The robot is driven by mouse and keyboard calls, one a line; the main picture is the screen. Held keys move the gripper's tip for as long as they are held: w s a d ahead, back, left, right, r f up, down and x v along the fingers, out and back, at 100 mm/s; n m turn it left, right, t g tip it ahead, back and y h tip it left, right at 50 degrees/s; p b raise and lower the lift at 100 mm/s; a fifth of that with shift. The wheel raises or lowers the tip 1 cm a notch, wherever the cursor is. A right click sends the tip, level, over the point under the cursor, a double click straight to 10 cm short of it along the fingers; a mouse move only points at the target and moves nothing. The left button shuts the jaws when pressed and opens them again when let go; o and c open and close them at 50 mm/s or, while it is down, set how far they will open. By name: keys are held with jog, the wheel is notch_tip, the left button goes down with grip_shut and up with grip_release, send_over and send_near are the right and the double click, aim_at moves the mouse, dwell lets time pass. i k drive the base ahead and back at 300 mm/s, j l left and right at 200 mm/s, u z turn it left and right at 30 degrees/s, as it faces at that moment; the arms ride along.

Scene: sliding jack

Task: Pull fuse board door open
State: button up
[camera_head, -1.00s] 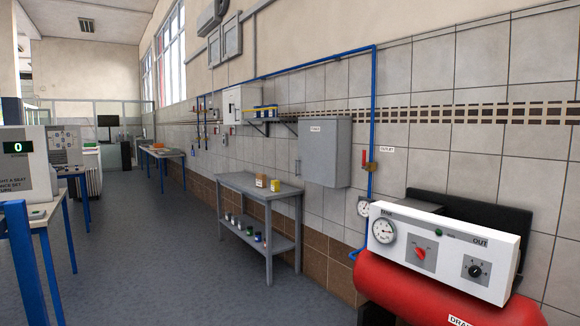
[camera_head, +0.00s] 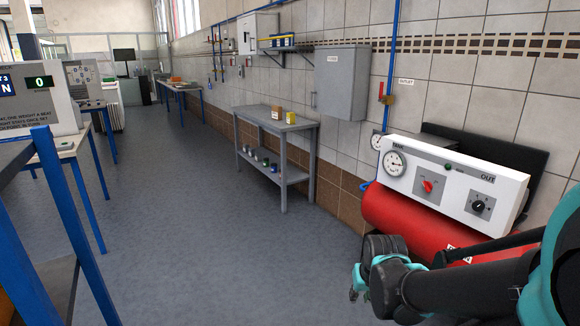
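A grey wall cabinet (camera_head: 341,83) hangs on the tiled wall above the right end of a grey bench. It has a small white label, too small to read, and a thin handle on its left side. Its door looks closed. I take it to be the fuse board, though a white wall box (camera_head: 257,36) further along could also be one. My gripper (camera_head: 358,284), black and teal, is at the lower right, in front of the red tank and well short of the cabinet. Its fingers are small and partly hidden, so its opening is unclear.
The grey bench (camera_head: 277,119) with small cans stands below the cabinet. A red tank (camera_head: 388,218) with a white gauge panel (camera_head: 453,179) is at right. A blue-legged table (camera_head: 70,185) stands at left. The grey floor (camera_head: 215,235) between them is clear.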

aim_at(335, 69)
jog(key=i, duration=1.5)
jog(key=i+j, duration=0.1)
jog(key=i, duration=2.85)
jog(key=l+z, duration=0.05)
